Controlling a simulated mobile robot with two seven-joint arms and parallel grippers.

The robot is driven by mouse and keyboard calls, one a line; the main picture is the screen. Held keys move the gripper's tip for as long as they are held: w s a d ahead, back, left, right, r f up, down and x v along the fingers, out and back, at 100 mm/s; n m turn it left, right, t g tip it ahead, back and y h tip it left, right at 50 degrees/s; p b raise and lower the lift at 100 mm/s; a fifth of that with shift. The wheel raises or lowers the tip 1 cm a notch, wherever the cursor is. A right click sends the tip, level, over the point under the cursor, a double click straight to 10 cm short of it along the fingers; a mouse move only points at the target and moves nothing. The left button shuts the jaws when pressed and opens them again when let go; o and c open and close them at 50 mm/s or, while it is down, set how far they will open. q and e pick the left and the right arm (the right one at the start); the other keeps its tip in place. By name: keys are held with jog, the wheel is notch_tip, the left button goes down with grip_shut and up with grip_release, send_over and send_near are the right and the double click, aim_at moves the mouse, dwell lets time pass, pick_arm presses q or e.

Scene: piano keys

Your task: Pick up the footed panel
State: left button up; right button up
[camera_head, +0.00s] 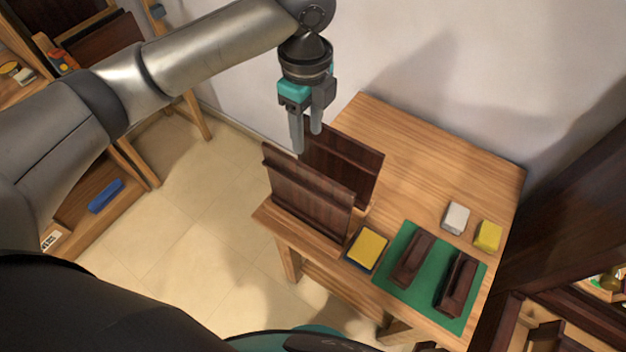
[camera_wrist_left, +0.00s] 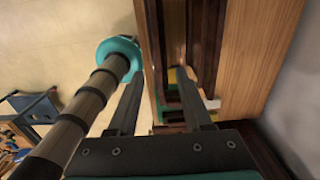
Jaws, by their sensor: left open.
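Two dark brown wooden panels stand upright on the left end of the table (camera_head: 430,150). The near panel (camera_head: 305,195) has a ledge along its face; the far panel (camera_head: 350,165) is partly hidden behind it and my gripper. I cannot tell which one is the footed panel, as their lower ends are hard to make out. My left gripper (camera_head: 308,140) is open and empty, pointing down above the panels' left ends. In the left wrist view, its two fingers (camera_wrist_left: 159,72) are apart, with dark panel edges (camera_wrist_left: 208,45) beyond them. My right gripper is not in view.
A green mat (camera_head: 405,280) with two dark wooden blocks (camera_head: 412,260) lies at the table's near right. The table's back is clear.

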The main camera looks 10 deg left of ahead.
pick_arm(q)
send_near(306, 181)
jog(key=shift+w+d+f, duration=0.1)
jog(key=shift+w+f, duration=0.05)
jog(key=shift+w, duration=0.2)
notch_tip(306, 181, down, 4)
jog(key=shift+f+b, duration=0.15)
jog(key=shift+b, duration=0.25)
jog(key=shift+f, duration=0.45)
notch_tip(306, 181, down, 5)
jog(key=shift+f, duration=0.1)
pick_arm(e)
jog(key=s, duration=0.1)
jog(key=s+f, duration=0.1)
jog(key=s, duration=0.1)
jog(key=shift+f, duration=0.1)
pick_arm(q)
jog(key=c, duration=0.8)
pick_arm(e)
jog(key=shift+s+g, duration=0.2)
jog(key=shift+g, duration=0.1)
pick_arm(q)
jog(key=shift+w, duration=0.1)
